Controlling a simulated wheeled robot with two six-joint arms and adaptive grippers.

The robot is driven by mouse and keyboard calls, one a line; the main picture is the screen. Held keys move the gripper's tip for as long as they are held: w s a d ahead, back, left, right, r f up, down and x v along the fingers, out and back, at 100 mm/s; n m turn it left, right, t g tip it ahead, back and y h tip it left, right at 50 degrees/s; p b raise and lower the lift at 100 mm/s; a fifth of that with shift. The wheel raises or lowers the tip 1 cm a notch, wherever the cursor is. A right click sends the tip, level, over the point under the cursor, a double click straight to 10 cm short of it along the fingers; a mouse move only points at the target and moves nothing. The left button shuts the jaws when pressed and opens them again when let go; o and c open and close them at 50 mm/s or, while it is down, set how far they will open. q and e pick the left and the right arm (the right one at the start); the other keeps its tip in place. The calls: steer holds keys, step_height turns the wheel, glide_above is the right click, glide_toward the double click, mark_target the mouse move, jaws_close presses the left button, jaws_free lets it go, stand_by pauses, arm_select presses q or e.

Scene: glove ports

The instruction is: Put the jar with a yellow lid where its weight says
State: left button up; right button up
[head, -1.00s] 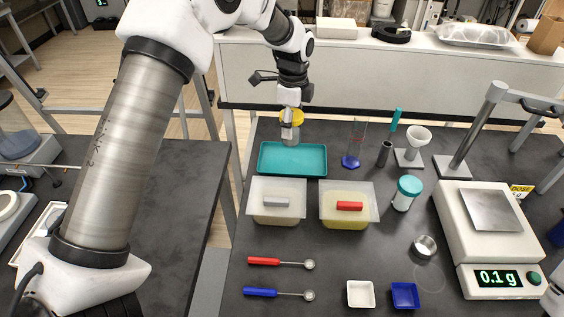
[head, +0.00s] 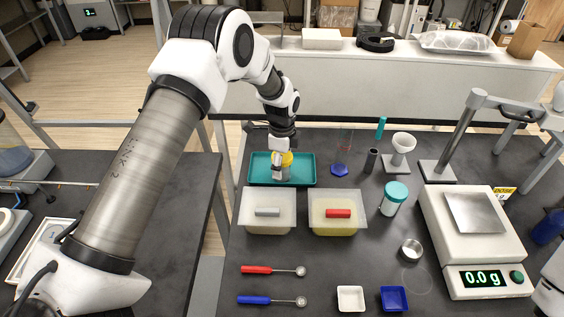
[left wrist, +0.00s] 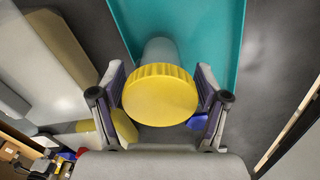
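The jar with a yellow lid (head: 284,157) is at the teal tray (head: 308,172) in the head view. My left gripper (head: 281,161) points down over it. In the left wrist view the yellow lid (left wrist: 160,97) sits between the two fingers (left wrist: 160,92), which press close on both sides. The jar body below is mostly hidden by the lid. I cannot tell whether the jar's base touches the tray. The balance (head: 440,227) has an empty pan and its display reads 0.0 g. My right gripper is out of view.
Two pale tubs, one with a grey handle (head: 267,212) and one with a red handle (head: 338,213), stand before the tray. Spoons (head: 270,270) and small trays (head: 351,298) lie in front.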

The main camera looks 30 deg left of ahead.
arm_select(q)
steer(key=shift+r, duration=0.45)
step_height(320, 180, up, 11)
steer(key=b, duration=0.3)
steer(key=shift+d+f, duration=0.1)
steer(key=shift+r, duration=0.35)
